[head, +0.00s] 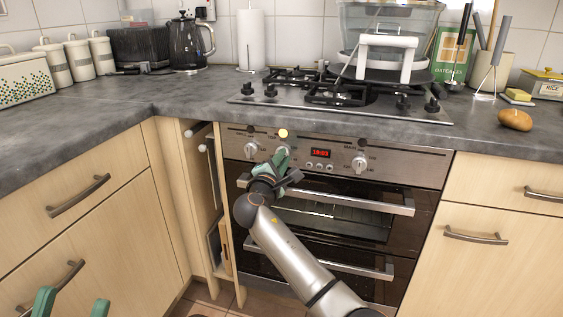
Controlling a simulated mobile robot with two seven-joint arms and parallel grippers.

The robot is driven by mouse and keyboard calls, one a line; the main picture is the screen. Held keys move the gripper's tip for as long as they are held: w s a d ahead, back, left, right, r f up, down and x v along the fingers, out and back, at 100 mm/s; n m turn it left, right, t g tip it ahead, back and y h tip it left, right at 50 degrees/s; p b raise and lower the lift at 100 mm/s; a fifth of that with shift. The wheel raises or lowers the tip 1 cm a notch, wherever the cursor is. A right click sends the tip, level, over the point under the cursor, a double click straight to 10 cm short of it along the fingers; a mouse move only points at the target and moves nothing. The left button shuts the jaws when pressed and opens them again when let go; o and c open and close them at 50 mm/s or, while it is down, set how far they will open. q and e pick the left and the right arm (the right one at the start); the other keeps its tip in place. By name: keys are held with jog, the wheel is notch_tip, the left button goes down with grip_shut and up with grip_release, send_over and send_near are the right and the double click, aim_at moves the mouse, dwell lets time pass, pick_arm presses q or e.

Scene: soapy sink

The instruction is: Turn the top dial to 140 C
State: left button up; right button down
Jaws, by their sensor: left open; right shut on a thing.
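The oven's control panel (325,151) carries white dials and a red clock display. My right gripper (282,157) is at the panel with its green fingers shut on a dial (284,149) left of the display. The fingers hide most of that dial, and its pointer and scale are too small to read. Another dial (250,149) is just to the left, and one more dial (360,163) is to the right of the display. My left gripper (70,305) is open and empty at the bottom left, cut off by the frame edge.
Two oven door handles (345,198) stick out below the panel. A narrow pull-out unit (215,205) stands open left of the oven. Above are the gas hob (340,95) and the grey worktop (120,115). A small yellow disc (283,133) shows above the held dial.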

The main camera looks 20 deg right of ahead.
jog(key=m+b, duration=0.1)
jog(key=m, duration=0.1)
jog(key=f+m+b, duration=0.1)
jog(key=m, duration=0.1)
jog(key=shift+m+b, duration=0.3)
jog(key=shift+b, duration=0.05)
jog(key=m+b, duration=0.3)
jog(key=m, duration=0.1)
jog(key=shift+f, duration=0.15)
pick_arm(q)
notch_tip(320, 180, down, 8)
jog(key=d+b, duration=0.1)
jog(key=shift+w+g, duration=0.2)
jog(key=shift+g, duration=0.1)
pick_arm(e)
jog(key=shift+m, duration=1.4)
pick_arm(q)
jog(key=shift+f+b, duration=0.25)
jog(key=shift+b, duration=0.1)
pick_arm(e)
jog(key=c, duration=0.9)
grip_release()
pick_arm(q)
jog(key=shift+m, duration=0.3)
